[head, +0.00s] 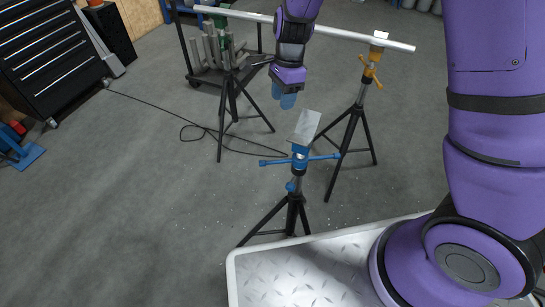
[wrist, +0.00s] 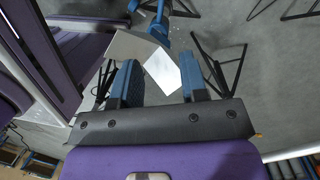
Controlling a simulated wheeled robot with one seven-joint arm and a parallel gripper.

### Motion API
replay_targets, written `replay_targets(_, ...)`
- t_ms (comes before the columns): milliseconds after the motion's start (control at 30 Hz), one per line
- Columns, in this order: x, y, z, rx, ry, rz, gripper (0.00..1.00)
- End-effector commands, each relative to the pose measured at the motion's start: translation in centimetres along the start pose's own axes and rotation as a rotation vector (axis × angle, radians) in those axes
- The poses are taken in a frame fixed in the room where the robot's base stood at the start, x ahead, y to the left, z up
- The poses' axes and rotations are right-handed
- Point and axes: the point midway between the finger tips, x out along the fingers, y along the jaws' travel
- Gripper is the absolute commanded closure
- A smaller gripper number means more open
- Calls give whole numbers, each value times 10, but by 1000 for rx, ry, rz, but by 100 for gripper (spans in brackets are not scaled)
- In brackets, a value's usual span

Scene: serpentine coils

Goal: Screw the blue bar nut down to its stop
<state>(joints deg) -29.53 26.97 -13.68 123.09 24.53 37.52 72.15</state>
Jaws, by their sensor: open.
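The blue bar nut (head: 300,157) is on the near tripod stand (head: 290,200), its bar sticking out left and right below a grey metal head plate (head: 306,125). In the wrist view a small part of blue hardware (wrist: 158,27) shows beyond the plate (wrist: 160,70), but the nut is mostly hidden there. My gripper (head: 285,97) points down with blue fingers, above and slightly left of the plate in the head view. In the wrist view my gripper (wrist: 160,82) is open, with the plate showing between and beyond its fingers. Nothing is held.
A long pale pipe (head: 235,14) lies behind my gripper, across a stand with a yellow bar nut (head: 371,72) and towards a cart (head: 205,75) on the left. A black tool cabinet (head: 50,55) stands at far left.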

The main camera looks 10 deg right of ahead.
Motion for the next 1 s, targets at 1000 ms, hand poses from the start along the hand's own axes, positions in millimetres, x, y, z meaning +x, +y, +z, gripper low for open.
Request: replay_targets(1000, 191, -12, 4, 319, 102, 95, 60)
